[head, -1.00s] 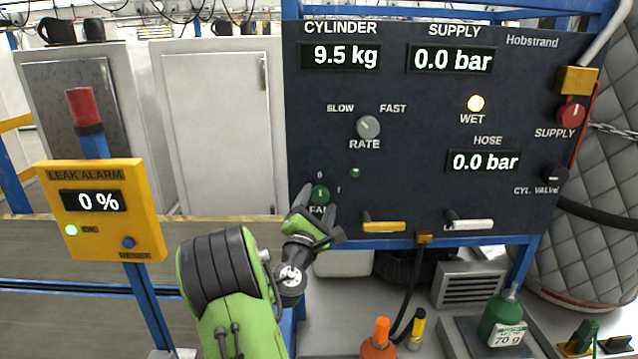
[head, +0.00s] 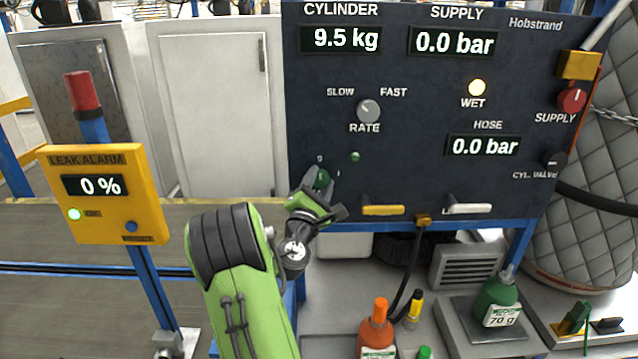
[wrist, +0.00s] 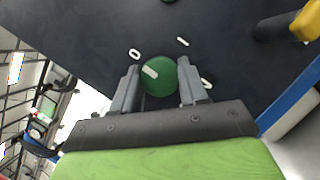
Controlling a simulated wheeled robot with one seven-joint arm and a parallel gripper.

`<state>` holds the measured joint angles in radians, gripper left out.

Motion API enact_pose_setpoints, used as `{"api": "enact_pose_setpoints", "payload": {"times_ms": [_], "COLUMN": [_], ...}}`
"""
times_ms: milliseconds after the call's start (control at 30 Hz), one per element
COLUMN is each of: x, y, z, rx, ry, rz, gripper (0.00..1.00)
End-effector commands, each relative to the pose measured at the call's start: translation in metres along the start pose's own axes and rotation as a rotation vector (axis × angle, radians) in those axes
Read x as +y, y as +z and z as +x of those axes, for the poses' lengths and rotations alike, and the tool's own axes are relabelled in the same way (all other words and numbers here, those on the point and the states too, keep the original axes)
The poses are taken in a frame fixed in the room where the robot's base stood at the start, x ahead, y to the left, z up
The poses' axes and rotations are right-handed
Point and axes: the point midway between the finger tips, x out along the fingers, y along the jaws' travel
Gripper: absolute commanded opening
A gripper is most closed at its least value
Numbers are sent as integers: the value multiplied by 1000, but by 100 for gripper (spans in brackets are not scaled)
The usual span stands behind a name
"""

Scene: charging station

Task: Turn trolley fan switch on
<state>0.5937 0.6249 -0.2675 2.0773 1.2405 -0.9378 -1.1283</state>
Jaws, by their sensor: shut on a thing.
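The fan switch is a round green knob (head: 321,180) low on the dark panel (head: 420,180), partly hidden behind my gripper in the head view. In the wrist view the knob (wrist: 160,78) sits between my two fingers, its white mark slanting to the upper left, toward the printed 0 (wrist: 135,54). The I mark (wrist: 183,42) is to the upper right. My gripper (wrist: 159,84) is shut on the knob, one finger on each side; it also shows in the head view (head: 318,190). The FAN label is hidden by my gripper.
A yellow handle (head: 383,210) and a white handle (head: 468,208) are to the right. The leak alarm box (head: 100,192) stands left. Bottles (head: 377,330) stand below.

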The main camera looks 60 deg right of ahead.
Motion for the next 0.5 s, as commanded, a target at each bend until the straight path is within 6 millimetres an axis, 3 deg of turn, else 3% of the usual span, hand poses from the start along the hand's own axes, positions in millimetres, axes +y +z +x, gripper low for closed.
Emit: {"api": "enact_pose_setpoints", "payload": {"times_ms": [500], "x": [3], "y": [1], "z": [0], "rx": [1], "ry": [-125], "rz": [302], "gripper": [13]}}
